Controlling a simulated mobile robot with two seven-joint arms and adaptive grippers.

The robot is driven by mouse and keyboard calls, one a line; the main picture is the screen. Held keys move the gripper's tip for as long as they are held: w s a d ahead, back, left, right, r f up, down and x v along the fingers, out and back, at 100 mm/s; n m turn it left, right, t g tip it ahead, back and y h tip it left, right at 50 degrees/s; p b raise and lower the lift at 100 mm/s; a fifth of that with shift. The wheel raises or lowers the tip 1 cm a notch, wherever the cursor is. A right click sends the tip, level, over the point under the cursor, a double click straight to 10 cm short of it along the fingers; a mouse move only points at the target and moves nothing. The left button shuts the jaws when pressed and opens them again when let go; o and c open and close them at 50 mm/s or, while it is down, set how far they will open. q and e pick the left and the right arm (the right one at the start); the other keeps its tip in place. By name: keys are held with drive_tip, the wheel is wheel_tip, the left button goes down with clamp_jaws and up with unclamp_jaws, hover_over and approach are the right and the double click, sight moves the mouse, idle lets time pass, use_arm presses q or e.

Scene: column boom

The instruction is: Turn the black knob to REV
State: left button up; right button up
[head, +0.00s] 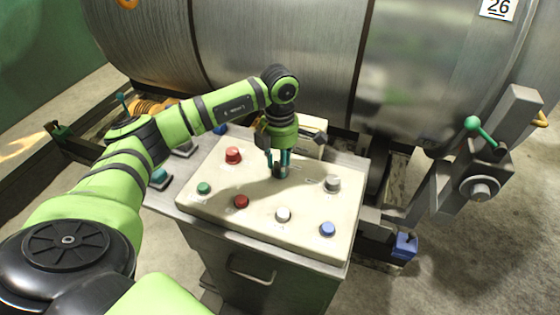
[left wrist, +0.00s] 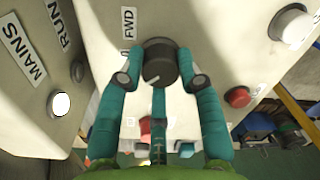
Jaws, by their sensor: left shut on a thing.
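The black knob (head: 280,172) stands on the sloped cream panel (head: 262,215), near its upper middle. In the left wrist view the round dark knob (left wrist: 160,62) has a light pointer line near its lower edge. A FWD label (left wrist: 129,23) shows just to its upper left. No REV label can be read. My left gripper (head: 279,168) reaches down from above, its teal fingers around the knob. In the left wrist view my left gripper (left wrist: 160,80) is shut on the knob, a fingertip at each side. My right gripper is out of view.
Close by on the panel are a red mushroom button (head: 233,154), a grey knob (head: 332,183), and green (head: 203,188), red (head: 241,201), white (head: 283,214) and blue (head: 327,229) buttons. A large metal drum (head: 290,60) stands behind. A green-handled lever (head: 474,124) is at right.

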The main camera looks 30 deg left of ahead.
use_arm(q)
drive_tip(key=o, duration=1.1)
drive_tip(key=shift+o, duration=0.2)
wheel_tip(320, 180, up, 12)
drive_tip(key=shift+w, duration=0.15)
drive_tip(key=shift+a, duration=0.15)
